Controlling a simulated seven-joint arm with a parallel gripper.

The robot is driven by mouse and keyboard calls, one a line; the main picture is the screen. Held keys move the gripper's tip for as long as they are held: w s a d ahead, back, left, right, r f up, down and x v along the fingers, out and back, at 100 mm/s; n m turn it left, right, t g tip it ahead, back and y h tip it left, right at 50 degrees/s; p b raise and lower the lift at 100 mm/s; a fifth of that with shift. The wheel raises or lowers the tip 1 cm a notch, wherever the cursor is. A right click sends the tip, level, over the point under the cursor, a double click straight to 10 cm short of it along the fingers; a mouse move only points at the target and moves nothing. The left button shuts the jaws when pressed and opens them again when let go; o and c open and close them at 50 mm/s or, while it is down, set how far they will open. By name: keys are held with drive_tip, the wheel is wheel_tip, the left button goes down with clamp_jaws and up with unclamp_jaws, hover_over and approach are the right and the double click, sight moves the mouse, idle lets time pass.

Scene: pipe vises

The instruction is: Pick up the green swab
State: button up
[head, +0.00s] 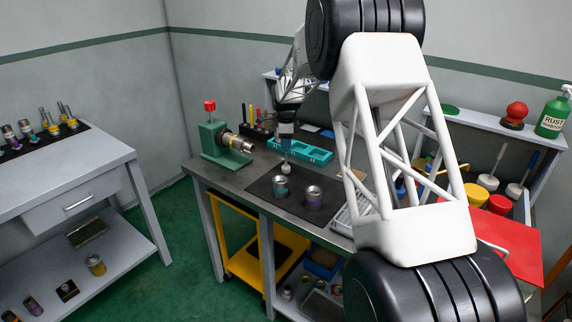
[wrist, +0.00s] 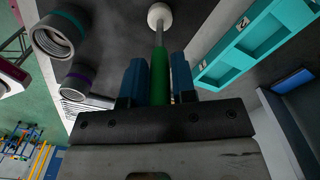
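The green swab has a green handle (wrist: 159,75), a thin grey rod and a round pale head (wrist: 159,15). My gripper (wrist: 159,80) has its blue fingers closed on both sides of the green handle. In the head view my gripper (head: 286,130) is over the workbench, with the swab's pale head (head: 286,168) below it, just behind the teal-banded pipe piece (head: 280,187). Whether the head touches anything is not clear. The handle is mostly hidden in the head view.
A purple-banded pipe piece (head: 314,196) stands on the dark mat beside the teal-banded one. A teal tray (head: 305,151) lies behind, and a green vise (head: 222,145) holds a pipe at left. A rack (head: 257,131) with coloured sticks stands near the back edge.

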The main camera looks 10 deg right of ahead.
clamp_jaws()
drive_tip(key=shift+r, duration=0.15)
drive_tip(key=shift+r, duration=4.9)
